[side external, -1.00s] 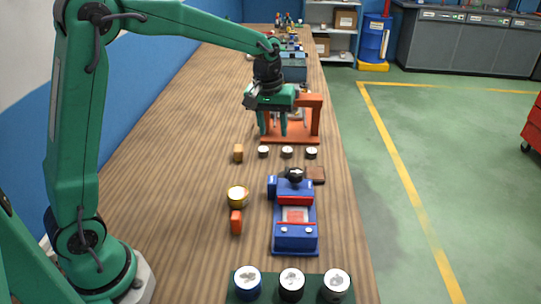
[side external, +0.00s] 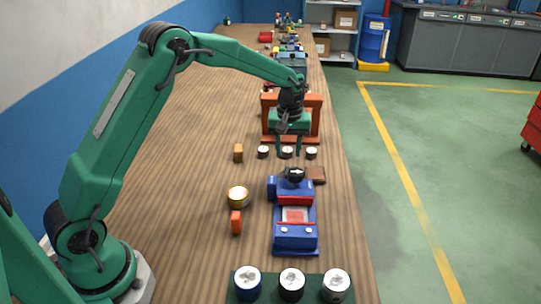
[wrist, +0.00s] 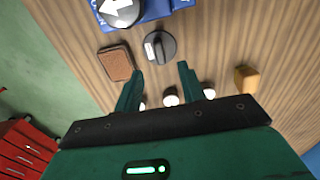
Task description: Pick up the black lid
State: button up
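The round black lid (wrist: 160,47) has a raised ridge across its top. My gripper (side external: 288,147) points down above the row of small white-topped containers, beyond the lid. In the wrist view, my gripper (wrist: 158,70) has its two green fingers apart, with nothing held between them. The lid lies ahead of the fingertips, roughly between them and untouched.
A brown flat block (wrist: 116,63) lies beside the lid. Small white-topped containers (side external: 263,152) stand near my fingers. An orange-brown frame (side external: 316,115) stands just behind my gripper.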

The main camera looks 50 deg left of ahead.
aim_at(288, 167)
jog(key=shift+f, duration=0.85)
jog(key=shift+f, duration=2.65)
grip_shut()
